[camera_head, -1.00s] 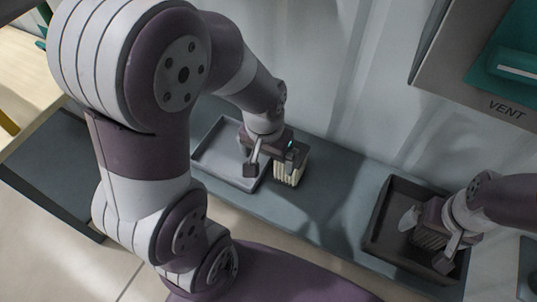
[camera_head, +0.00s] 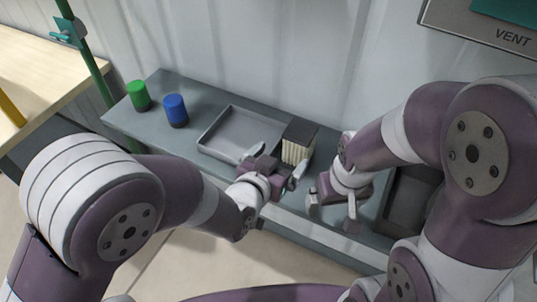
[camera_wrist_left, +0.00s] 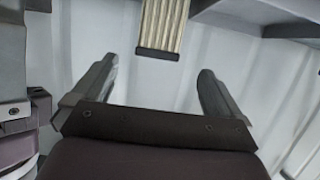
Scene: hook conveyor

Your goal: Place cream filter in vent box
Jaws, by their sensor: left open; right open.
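The cream filter (camera_head: 296,143), a pleated block with a dark top, stands upright at the right end of the shallow grey tray; its exact footing is hidden. My left gripper (camera_head: 274,163) is open just in front of it. In the left wrist view the cream pleats (camera_wrist_left: 163,25) show beyond the spread fingers (camera_wrist_left: 158,85), with nothing between the fingertips. My right gripper (camera_head: 331,212) is open and empty, right of the filter and nearer the front. The vent box (camera_head: 480,32), grey with a teal part and the word VENT, is on the wall at top right, partly cut off.
The grey tray (camera_head: 205,143) lies empty on the grey shelf (camera_head: 150,122). A green cylinder (camera_head: 139,96) and a blue cylinder (camera_head: 175,110) stand left of it. A dark bin (camera_head: 408,205) at the right is mostly hidden by my right arm. A green post (camera_head: 88,60) rises at left.

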